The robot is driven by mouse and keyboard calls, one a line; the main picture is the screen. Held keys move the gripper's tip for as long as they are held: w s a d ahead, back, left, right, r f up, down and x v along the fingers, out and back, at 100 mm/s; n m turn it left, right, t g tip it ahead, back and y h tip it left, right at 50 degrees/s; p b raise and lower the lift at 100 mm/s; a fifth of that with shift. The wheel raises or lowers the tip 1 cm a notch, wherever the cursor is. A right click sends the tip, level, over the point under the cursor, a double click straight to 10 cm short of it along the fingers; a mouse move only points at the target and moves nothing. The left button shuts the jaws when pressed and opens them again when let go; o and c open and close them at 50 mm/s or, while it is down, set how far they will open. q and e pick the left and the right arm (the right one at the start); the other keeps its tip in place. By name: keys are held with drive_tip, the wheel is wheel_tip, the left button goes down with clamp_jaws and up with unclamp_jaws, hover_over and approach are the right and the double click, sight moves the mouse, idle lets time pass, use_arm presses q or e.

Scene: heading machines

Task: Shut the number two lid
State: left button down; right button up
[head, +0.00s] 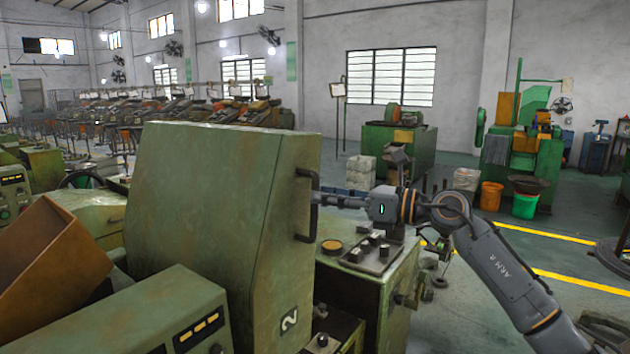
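The number two lid (210,205) is a large, worn green metal cover standing tall at the centre left of the head view. Its narrower right face carries a white "2" low down and a dark upright bar handle (306,238). My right gripper (320,198) comes in from the right, with its fingertips at the upper part of this handle. The fingers look narrow and close together from this side. I cannot tell whether they are closed around the bar or only touch it. My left gripper is not in view.
A rusty brown tray (40,262) and a green control box (140,315) are at the lower left. Open floor with yellow lines (575,283) lies to the right.

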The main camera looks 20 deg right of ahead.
drive_tip(key=shift+p+x, duration=0.5)
drive_tip(key=shift+x, duration=1.15)
clamp_jaws()
